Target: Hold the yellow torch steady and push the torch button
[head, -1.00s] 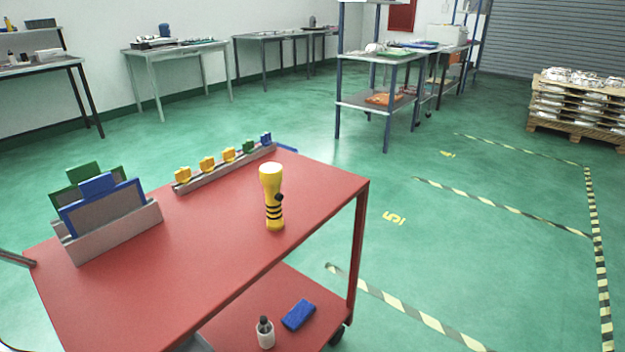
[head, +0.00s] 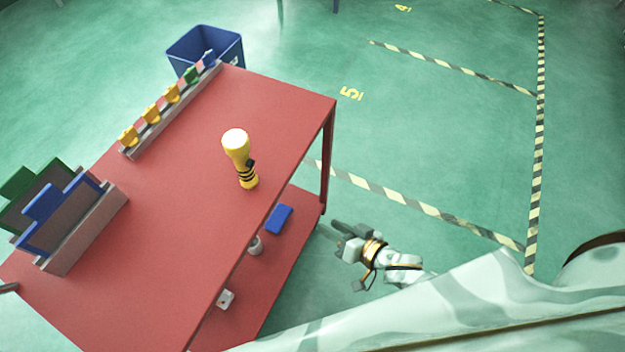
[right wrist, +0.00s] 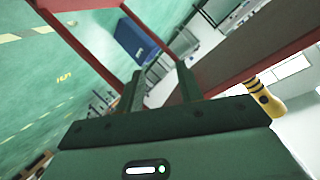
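The yellow torch (head: 237,147) stands upright on the red cart's top, near its right edge, with its wide head up and black bands low on its body. A dark button (head: 250,163) sticks out from its right side. The torch also shows in the right wrist view (right wrist: 267,102) at the right edge, partly cut off by the gripper body. My right gripper (head: 333,229) is beside the cart, to the lower right of the torch and apart from it. Its two fingers (right wrist: 158,78) are spread with nothing between them. My left gripper is not in view.
The red cart (head: 180,220) has a lower shelf with a blue block (head: 278,219) and small items. A rack (head: 150,135) of yellow, green and blue pieces and a panel holder (head: 85,235) stand on its left side. A blue bin (head: 205,48) is behind. Floor right of it is open.

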